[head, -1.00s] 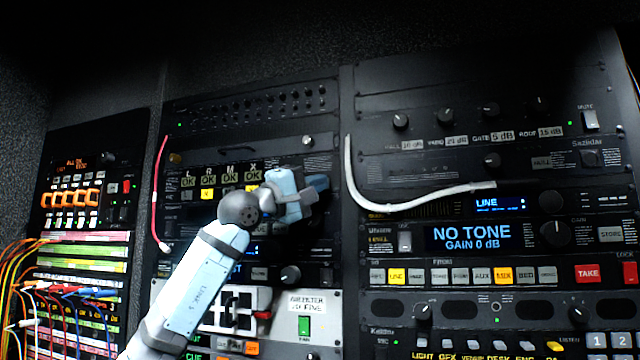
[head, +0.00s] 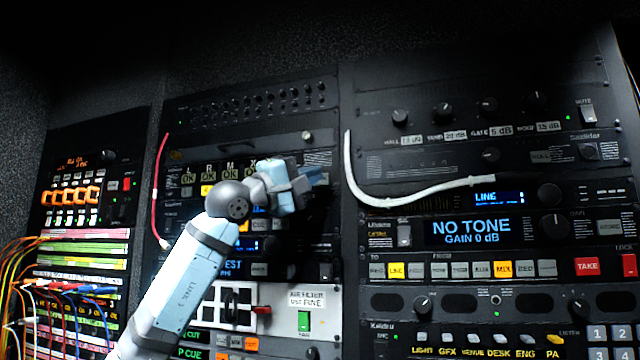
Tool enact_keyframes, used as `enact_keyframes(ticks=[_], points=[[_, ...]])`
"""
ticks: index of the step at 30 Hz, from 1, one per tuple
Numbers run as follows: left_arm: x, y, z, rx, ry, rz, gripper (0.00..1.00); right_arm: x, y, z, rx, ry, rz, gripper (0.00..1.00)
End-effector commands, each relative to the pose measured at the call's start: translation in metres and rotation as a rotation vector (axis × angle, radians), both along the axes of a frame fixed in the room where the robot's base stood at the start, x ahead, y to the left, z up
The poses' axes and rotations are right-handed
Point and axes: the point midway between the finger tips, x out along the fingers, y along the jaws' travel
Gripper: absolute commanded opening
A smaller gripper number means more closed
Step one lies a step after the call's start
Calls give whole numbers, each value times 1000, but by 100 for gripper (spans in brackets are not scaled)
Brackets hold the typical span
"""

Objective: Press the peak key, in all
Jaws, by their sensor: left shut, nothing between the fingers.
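My left gripper (head: 318,176) is shut and empty in the head view. It is in front of the middle rack, near the right end of a unit with several yellow OK displays (head: 230,174). The fingertips are dark and small, and I cannot tell whether they touch the panel. A lit yellow key (head: 207,191) and a lit orange key (head: 258,225) show beside my arm. I cannot read a key marked peak; my arm and gripper hide part of these panels. My right gripper is not in view.
A white cable (head: 400,203) hangs in a curve to the right of the gripper, and a red cable (head: 157,185) hangs at the left. The right rack has a NO TONE display (head: 472,228) and a red TAKE key (head: 590,266). Patch cables (head: 30,260) crowd the far left.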

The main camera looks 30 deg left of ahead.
Motion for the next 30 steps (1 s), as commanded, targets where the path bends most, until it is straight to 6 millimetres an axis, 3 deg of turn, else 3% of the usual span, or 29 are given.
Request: enact_keyframes(ticks=[10,30], points=[[-29,-7,-1,1,-1,0,0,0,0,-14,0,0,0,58],[-31,-7,0,0,0,0,0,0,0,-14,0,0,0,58]])
